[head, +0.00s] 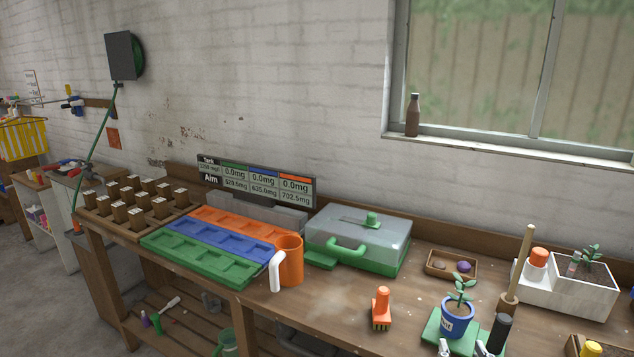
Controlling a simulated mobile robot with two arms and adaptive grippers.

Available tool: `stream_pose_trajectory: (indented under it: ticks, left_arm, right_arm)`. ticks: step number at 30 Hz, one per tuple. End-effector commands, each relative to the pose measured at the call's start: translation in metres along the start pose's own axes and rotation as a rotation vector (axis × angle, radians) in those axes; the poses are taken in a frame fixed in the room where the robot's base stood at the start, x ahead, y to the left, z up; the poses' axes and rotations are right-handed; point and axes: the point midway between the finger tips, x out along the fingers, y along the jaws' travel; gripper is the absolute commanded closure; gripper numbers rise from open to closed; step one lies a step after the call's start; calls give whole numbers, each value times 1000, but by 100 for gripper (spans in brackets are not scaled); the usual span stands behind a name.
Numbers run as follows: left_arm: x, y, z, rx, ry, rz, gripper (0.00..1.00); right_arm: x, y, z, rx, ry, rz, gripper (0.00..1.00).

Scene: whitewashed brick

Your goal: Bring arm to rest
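My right gripper (464,350) shows only as two grey fingertips at the bottom edge of the head view, in front of the blue plant pot (457,320). The tips are apart with nothing seen between them, so it looks open and empty. The rest of that arm is out of frame. My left gripper is not in view. The wooden workbench (345,310) runs across the head view.
An orange mug (290,262), coloured compartment trays (222,243), a green-and-clear case (358,240), an orange brush (381,308), a black cylinder (499,332) and a white planter (568,288) stand on the bench. The bench front near the mug and brush is partly clear.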

Motion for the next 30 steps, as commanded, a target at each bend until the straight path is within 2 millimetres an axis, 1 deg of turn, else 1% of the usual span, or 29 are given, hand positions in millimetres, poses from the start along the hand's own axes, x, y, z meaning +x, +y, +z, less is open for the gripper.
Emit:
stream_pose_trajectory:
  ticks: [1, 2, 3, 5, 6, 8, 9, 11, 12, 14, 15, 20, 21, 26, 29, 30]
  left_arm:
    - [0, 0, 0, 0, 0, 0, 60]
    - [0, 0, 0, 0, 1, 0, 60]
    - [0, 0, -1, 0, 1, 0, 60]
    - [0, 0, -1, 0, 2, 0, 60]
    - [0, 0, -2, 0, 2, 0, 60]
    - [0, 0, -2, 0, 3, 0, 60]
    - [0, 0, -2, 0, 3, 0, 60]
    - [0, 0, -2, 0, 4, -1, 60]
    - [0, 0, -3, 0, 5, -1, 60]
    - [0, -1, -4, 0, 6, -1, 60]
    - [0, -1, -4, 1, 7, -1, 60]
    - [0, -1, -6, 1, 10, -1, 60]
    - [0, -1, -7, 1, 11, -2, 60]
    - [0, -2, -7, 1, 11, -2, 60]
    - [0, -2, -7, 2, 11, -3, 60]
    - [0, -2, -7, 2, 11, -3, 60]
  right_arm:
    - [-13, -7, 24, -23, -89, -26, 49]
    - [-21, -12, 38, -37, -147, -42, 49]
    - [-33, -18, 56, -53, -224, -64, 49]
    - [-54, -26, 84, -80, -340, -96, 49]
    - [-69, -31, 101, -98, -414, -117, 49]
    - [-92, -36, 123, -123, -515, -146, 49]
    - [-107, -39, 135, -138, -577, -163, 49]
    - [-128, -42, 152, -161, -661, -186, 49]
    - [-142, -44, 161, -176, -714, -200, 49]
    - [-163, -46, 174, -196, -787, -222, 49]
    - [-176, -46, 182, -211, -835, -235, 49]
    - [-230, -46, 206, -267, -1012, -285, 49]
    - [-219, -48, 216, -263, -1007, -280, 49]
    - [-200, -53, 253, -263, -1019, -281, 49]
    - [-190, -55, 280, -265, -1031, -282, 49]
    - [-186, -56, 292, -266, -1036, -282, 49]
